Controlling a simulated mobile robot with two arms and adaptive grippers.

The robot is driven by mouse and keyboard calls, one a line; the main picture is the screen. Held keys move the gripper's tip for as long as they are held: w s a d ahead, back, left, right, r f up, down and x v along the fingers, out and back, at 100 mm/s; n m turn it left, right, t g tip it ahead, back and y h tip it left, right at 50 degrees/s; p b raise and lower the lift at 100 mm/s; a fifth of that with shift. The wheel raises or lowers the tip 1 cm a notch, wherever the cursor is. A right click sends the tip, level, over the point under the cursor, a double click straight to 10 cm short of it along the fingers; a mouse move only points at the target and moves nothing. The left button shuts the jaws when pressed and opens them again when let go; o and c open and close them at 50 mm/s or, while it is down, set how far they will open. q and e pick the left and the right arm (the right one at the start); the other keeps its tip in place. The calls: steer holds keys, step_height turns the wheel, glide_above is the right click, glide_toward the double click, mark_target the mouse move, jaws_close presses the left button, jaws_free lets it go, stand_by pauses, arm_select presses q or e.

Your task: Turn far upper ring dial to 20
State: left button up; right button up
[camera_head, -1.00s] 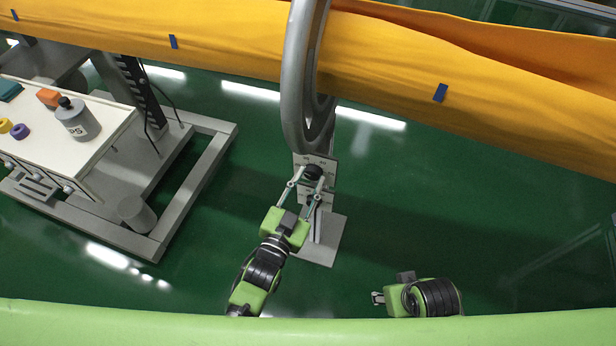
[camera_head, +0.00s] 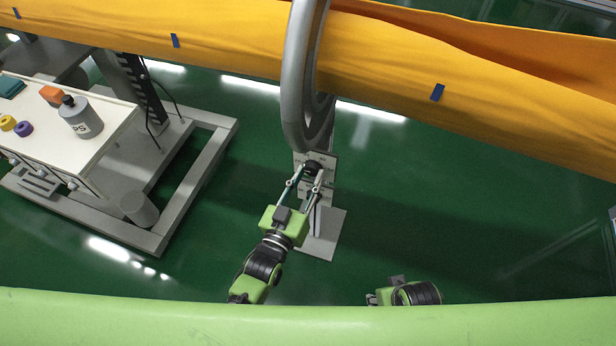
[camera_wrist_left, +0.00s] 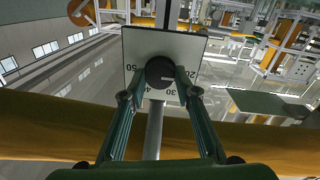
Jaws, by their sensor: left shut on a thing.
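The upper dial is a black round knob (camera_wrist_left: 160,72) on a pale square plate (camera_wrist_left: 135,45) with printed numbers. In the left wrist view, 50, 40 and 30 can be partly read around the knob, and a small pale mark shows on it. My left gripper (camera_head: 311,177) is shut on the knob, one finger on either side. In the head view the knob (camera_head: 312,167) sits on the stand below the grey ring. A lower plate on the stand is mostly hidden by the fingers. My right gripper (camera_head: 372,299) is apart from the stand, mostly hidden by my green body edge.
The large grey ring (camera_head: 292,90) encircles the orange felt tube (camera_head: 220,45) just above the dial. A white-topped cart (camera_head: 100,135) with a grey canister (camera_head: 80,118) and several small items stands at the left. The green floor (camera_head: 440,210) is clear at the right.

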arm_select(q)
steer(key=o, duration=1.1)
steer(key=v, duration=1.2)
steer(key=shift+a, duration=0.1)
steer(key=shift+f, duration=0.15)
